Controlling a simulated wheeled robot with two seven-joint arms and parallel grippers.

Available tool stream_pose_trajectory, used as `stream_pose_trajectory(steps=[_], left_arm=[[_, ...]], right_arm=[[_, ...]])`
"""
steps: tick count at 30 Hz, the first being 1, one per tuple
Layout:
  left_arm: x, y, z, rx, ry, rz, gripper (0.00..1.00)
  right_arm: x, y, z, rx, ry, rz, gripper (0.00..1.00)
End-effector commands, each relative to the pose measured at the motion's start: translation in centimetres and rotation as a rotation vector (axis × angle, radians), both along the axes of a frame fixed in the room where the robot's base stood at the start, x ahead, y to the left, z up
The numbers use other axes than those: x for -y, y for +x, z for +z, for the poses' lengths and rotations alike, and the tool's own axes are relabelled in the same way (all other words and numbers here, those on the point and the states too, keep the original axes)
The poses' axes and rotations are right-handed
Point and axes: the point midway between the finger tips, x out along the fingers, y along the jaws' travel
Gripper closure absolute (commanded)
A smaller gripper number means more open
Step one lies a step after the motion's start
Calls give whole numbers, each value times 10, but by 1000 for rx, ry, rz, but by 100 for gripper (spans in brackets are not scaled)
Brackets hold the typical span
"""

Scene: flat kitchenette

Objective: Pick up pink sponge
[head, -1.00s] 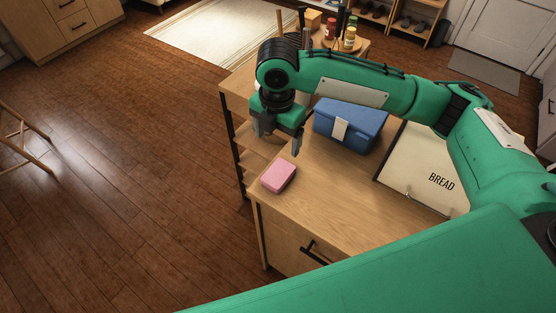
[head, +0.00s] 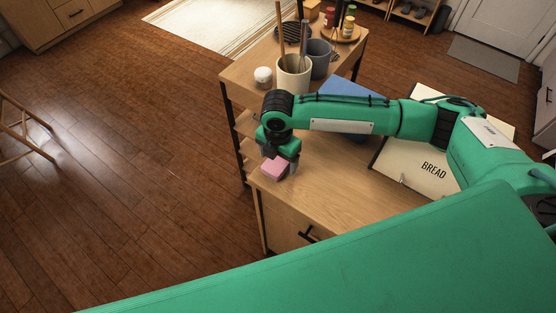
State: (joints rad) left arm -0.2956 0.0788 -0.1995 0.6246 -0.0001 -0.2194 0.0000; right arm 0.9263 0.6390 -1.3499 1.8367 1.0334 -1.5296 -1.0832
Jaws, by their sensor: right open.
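The pink sponge (head: 274,168) lies on the wooden counter near its left front corner. My right gripper (head: 276,164) is right at the sponge, pointing down with its jaws open. One finger shows at the left of the sponge and the other to its right. The gripper covers the back part of the sponge, so I cannot tell whether the fingers touch it. My left gripper is not in view.
The blue box (head: 350,90) is mostly hidden behind my right arm. A cream BREAD bin (head: 425,162) stands at the right. Behind are a cream cup (head: 293,78), a grey cup (head: 320,58) and a white round item (head: 263,77). The counter front is clear.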

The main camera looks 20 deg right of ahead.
Motion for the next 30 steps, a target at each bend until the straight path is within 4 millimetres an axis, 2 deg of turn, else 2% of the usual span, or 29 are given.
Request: stream_pose_trajectory(steps=[6, 8, 12, 14, 25, 30], left_arm=[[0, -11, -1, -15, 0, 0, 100], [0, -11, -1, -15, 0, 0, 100], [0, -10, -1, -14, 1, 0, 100], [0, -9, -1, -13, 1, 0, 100], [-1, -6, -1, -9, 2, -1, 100], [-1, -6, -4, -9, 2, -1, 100]], right_arm=[[0, 0, -1, 1, 1, 0, 20], [0, 0, -1, 1, 1, 0, 30], [0, 0, -1, 0, 0, 0, 57], [0, 0, -1, 0, 0, 0, 68], [0, 0, 0, 1, 1, 0, 68], [0, 1, 9, 1, 1, 0, 68]])
